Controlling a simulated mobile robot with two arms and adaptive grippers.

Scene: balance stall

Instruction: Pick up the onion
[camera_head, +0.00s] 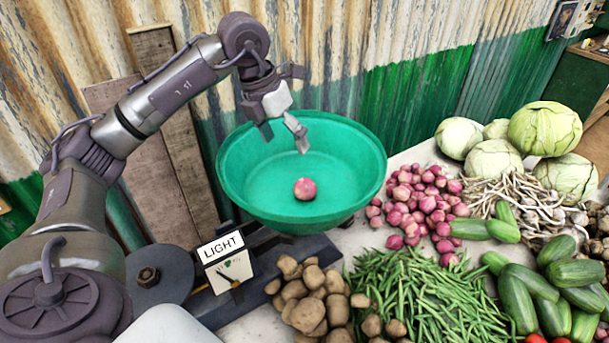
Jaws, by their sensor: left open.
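A single round pink-red onion (305,189) lies on the bottom of a wide green bowl (238,193). My left gripper (283,138) hangs over the back left part of the bowl, with its fingers spread apart and nothing between them. It is above and slightly left of the onion, and the two look apart. The onion is in full view. My right gripper is not in view.
The bowl sits on a dark scale with a "LIGHT" sign (222,249). Potatoes (310,300), green beans (425,300), small red onions (418,208), cabbages (545,128), garlic and cucumbers (575,272) crowd the table right and front. A corrugated wall (420,85) stands behind.

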